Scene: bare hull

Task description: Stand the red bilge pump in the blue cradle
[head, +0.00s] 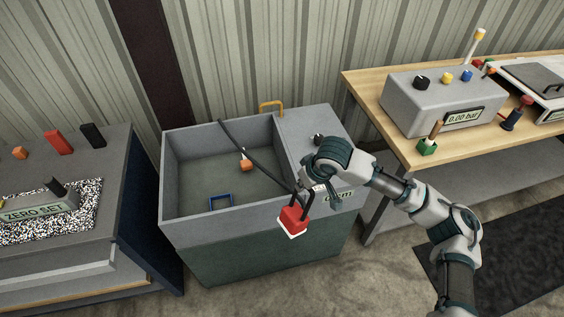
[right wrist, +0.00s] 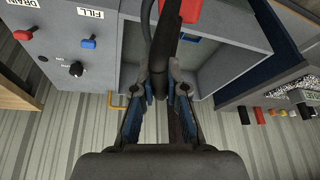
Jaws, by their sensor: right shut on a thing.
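The red bilge pump (head: 293,218) has a pale base and a dark upright handle, and a black hose appears to run from it. My right gripper (head: 304,187) is shut on the pump's dark upper part and holds it off the floor, at the tank's front rim in the head view. The right wrist view shows the fingers (right wrist: 165,78) around the dark part, with the red body (right wrist: 180,10) at the top edge. The blue cradle (head: 221,202) is a small frame on the tank floor near the front wall, left of the pump. My left gripper is out of view.
The grey tank (head: 180,226) has an open basin with an orange and white item (head: 246,164) inside. The black hose (head: 250,153) crosses above the basin. A wooden bench (head: 398,137) stands right, and a grey bench (head: 95,165) with coloured blocks stands left.

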